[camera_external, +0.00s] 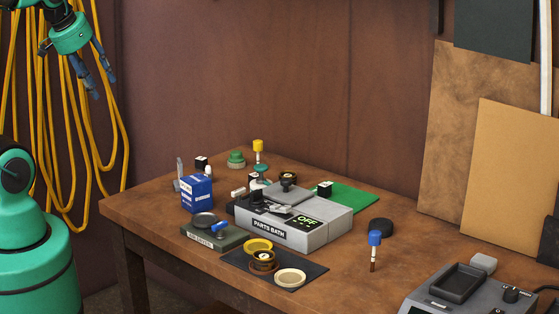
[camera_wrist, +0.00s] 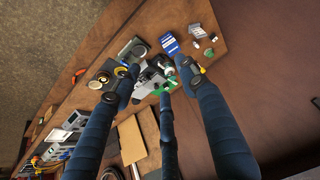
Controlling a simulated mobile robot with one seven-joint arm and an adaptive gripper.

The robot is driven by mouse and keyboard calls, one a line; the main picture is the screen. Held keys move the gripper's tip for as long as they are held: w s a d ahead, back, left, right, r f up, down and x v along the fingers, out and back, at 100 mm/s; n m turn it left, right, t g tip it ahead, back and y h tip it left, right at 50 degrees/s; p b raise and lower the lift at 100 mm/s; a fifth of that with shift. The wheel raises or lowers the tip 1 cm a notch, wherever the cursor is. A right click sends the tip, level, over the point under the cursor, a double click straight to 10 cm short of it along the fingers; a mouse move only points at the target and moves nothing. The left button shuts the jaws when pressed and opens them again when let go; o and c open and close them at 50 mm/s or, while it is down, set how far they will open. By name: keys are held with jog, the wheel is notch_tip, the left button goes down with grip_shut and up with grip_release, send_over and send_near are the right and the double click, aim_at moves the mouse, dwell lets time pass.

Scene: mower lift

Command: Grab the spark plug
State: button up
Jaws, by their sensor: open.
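My gripper (camera_external: 92,82) hangs open and empty at the upper left, well above and left of the wooden table (camera_external: 130,208). Its dark blue fingers are spread in the wrist view (camera_wrist: 160,78), with the tabletop clutter far beyond them. I cannot pick out the spark plug for certain. A small pale piece (camera_external: 238,192) lies left of the grey parts bath (camera_external: 275,236) and is too small to identify. The fingers hide part of the table in the wrist view.
A blue box (camera_external: 197,194) and a dark scale (camera_external: 212,239) stand at the left. A dark mat (camera_external: 310,271) holds round parts. A blue-capped tool (camera_external: 375,238) stands upright at the right. Yellow cables (camera_external: 65,125) hang behind my arm. The table's right-middle has bare wood.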

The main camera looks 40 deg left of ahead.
jog(key=g+p, duration=0.4)
jog(key=g, duration=0.2)
send_over(208, 166)
notch_tip(208, 166, down, 26)
jog(key=shift+r, duration=0.1)
jog(key=shift+f, duration=4.3)
